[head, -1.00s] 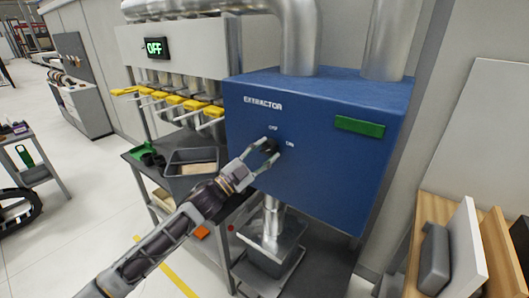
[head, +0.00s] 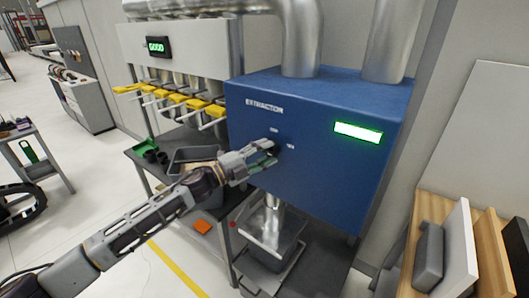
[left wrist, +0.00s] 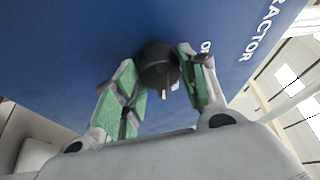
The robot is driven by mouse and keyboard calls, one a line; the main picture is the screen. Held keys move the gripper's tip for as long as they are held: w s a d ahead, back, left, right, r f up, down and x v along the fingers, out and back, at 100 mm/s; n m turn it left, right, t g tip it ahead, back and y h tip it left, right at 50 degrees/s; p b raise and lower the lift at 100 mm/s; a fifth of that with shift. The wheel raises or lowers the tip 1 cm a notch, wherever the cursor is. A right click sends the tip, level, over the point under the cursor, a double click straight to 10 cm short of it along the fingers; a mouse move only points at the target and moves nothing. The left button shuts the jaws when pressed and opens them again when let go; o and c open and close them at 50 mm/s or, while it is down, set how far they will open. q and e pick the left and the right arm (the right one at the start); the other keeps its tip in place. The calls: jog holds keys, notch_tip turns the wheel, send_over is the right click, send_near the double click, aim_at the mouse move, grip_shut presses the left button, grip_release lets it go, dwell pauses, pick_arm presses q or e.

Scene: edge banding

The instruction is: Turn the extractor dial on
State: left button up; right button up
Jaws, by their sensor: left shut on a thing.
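The blue extractor box (head: 310,185) stands in the middle of the head view, with "EXTRACTOR" printed on its front. Its black dial (left wrist: 158,66) shows between my fingers in the left wrist view, with a pale pointer mark on it. In the head view the dial is mostly hidden behind my fingers. My left gripper (head: 272,153) is at the dial, shut on it, with one green-padded finger on each side. The indicator panel (head: 358,133) on the box is lit bright green. The small display (head: 157,46) at upper left reads "GOOD". My right gripper is not in view.
Yellow-handled levers (head: 180,102) line the pipes left of the box. A grey tray (head: 195,154) and a green bin (head: 143,146) sit on the bench beside it. Boards (head: 460,250) stand at the lower right. Metal ducts (head: 301,40) rise from the box top.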

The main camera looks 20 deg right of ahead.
pick_arm(q)
jog(key=o, duration=1)
jog(key=shift+v, duration=6)
jog(key=shift+w+f, duration=0.1)
jog(key=shift+w, duration=0.05)
